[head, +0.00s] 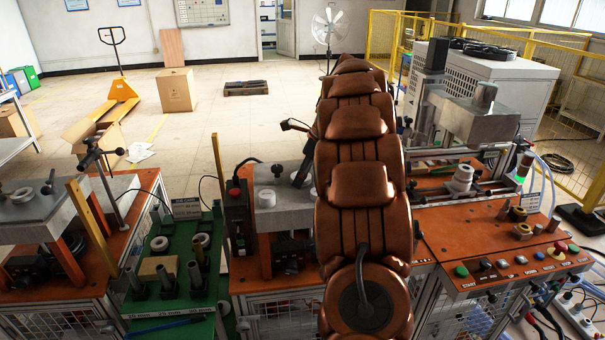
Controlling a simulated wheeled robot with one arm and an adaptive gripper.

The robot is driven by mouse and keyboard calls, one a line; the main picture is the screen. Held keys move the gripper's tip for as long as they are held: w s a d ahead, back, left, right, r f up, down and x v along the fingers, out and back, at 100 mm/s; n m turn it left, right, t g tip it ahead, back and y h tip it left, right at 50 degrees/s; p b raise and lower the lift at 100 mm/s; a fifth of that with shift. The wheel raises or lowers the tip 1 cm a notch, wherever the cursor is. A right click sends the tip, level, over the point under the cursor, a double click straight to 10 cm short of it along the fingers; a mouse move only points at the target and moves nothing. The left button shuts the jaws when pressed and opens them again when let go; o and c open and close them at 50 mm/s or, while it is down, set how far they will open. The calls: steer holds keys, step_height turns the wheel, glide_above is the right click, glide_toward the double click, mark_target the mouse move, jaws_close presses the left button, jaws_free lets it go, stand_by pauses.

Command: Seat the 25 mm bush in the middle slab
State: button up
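The middle slab (290,190) is a grey plate on the middle orange bench, left of my arm. I cannot tell which piece is the 25 mm bush. My gripper is hidden beyond my copper-coloured arm.
The left slab (62,212) carries a pale ring. At the right, a raised grey slab (470,118) stands over an orange bench with a button panel (520,265). Dark probe-like handles rise near the left and middle slabs. Open floor (215,120) lies behind.

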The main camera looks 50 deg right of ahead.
steer(key=shift+r, duration=0.1)
steer(key=v, duration=1.1)
steer(key=shift+s+r, duration=0.2)
steer(key=shift+r, duration=0.1)
steer(key=shift+d, duration=0.15)
